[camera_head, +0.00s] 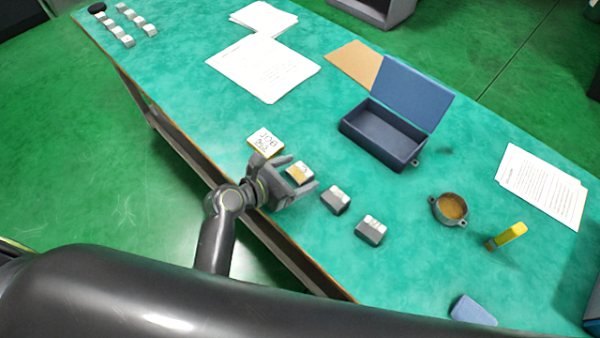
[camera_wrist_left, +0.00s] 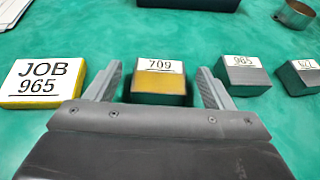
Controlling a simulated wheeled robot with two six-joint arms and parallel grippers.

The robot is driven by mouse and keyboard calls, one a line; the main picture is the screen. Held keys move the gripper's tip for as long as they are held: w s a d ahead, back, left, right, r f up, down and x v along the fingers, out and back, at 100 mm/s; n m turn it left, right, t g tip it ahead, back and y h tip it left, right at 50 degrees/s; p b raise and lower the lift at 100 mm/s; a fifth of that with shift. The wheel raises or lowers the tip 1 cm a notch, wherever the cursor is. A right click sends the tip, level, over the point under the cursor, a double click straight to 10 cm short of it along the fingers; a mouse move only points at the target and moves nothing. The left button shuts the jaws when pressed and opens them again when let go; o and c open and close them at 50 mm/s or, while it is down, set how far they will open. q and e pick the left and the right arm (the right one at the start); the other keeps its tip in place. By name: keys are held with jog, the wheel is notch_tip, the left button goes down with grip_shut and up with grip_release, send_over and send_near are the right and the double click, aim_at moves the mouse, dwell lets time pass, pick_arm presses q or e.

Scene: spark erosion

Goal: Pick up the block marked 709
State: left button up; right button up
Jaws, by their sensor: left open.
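The block marked 709 (camera_wrist_left: 159,82) has a white label on top and a brass-coloured front face. In the head view it (camera_head: 299,174) stands on the green table near the front edge. My left gripper (camera_head: 303,173) is open, with one finger on each side of this block; in the left wrist view its fingers (camera_wrist_left: 158,88) flank the block with small gaps. A grey block marked 965 (camera_wrist_left: 242,74) stands to the right, and another grey block (camera_wrist_left: 300,76) stands farther right. A yellow-edged card reading JOB 965 (camera_wrist_left: 42,82) lies to the left.
An open blue box (camera_head: 385,135) stands behind the blocks. A round metal cup (camera_head: 449,208), a yellow object (camera_head: 507,235) and a blue block (camera_head: 472,311) are to the right. Papers (camera_head: 263,68) and several small white-topped blocks (camera_head: 121,35) are farther back left.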

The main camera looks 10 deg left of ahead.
pick_arm(q)
jog(key=shift+x, duration=0.8)
jog(key=shift+c, duration=0.3)
